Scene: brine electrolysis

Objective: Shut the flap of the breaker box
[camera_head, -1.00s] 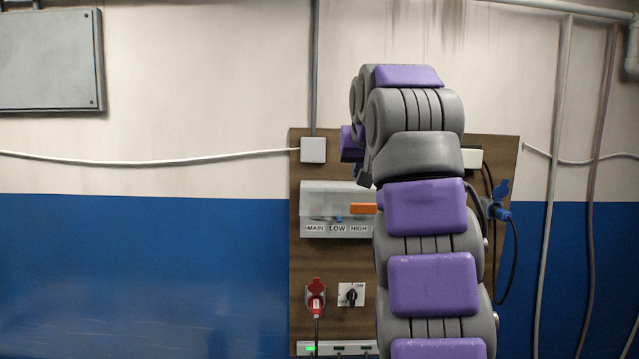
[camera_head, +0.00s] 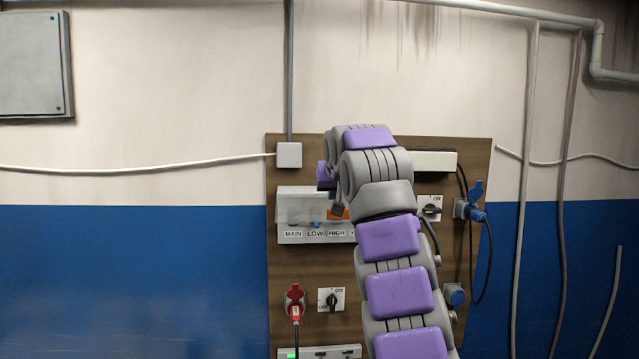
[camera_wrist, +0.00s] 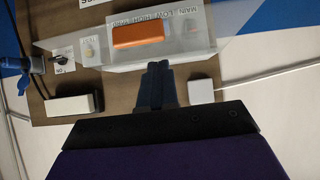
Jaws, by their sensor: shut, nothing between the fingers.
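The breaker box (camera_head: 290,235) is a pale grey unit on the wooden board, with a strip marked MAIN, LOW, HIGH. In the wrist view, seen upside down, the pale, see-through flap (camera_wrist: 185,50) sticks out toward the camera, beside the orange part (camera_wrist: 138,33). My gripper (camera_wrist: 158,66) is shut and empty, its fingertips at the flap's near edge. I cannot tell whether they touch. In the head view my arm covers the box's right end.
Rotary switches (camera_head: 332,300), a red plug (camera_head: 295,303) and blue plugs (camera_head: 474,210) share the board. A white junction box (camera_wrist: 201,91) is beside my fingers, and a black-and-white box (camera_wrist: 72,106) is to the left. A power strip (camera_head: 320,352) is below.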

